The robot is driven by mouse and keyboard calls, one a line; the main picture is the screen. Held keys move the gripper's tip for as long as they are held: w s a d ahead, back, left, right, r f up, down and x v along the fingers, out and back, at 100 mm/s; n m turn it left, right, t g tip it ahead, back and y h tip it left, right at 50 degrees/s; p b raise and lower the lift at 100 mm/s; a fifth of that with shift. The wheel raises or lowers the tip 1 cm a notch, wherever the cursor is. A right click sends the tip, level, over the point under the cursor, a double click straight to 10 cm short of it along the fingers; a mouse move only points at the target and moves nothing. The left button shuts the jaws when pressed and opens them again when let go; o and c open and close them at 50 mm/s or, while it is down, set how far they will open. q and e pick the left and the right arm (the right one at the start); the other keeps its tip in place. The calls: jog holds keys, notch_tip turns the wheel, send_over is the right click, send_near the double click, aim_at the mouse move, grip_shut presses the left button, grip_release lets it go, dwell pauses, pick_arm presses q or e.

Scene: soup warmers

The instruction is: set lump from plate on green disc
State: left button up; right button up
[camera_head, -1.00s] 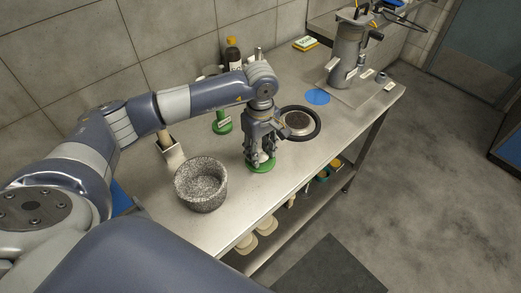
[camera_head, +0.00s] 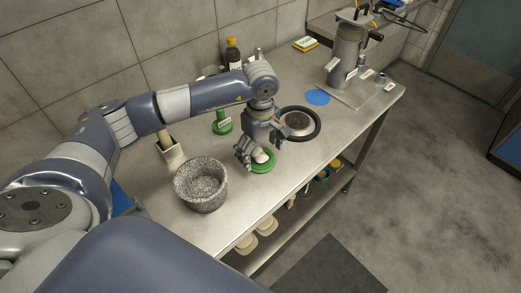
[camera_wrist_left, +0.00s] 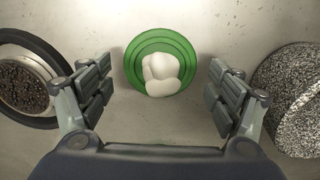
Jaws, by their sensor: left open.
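The lump (camera_head: 261,156) is pale and rounded, and it rests on the green disc (camera_head: 264,168) on the steel table. The plate (camera_head: 299,121), dark-rimmed with dark contents, stands right of the disc. My right gripper is not in view.
A speckled stone bowl (camera_head: 201,184) stands left of the disc. A green-based holder (camera_head: 222,124) and a bottle (camera_head: 233,52) are behind. A blue disc (camera_head: 317,97) and a grey metal machine (camera_head: 346,58) are at the far right. The table's front edge is close to the green disc.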

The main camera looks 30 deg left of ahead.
pick_arm(q)
jog(key=shift+r+p, duration=1.55)
jog(key=shift+r, duration=1.85)
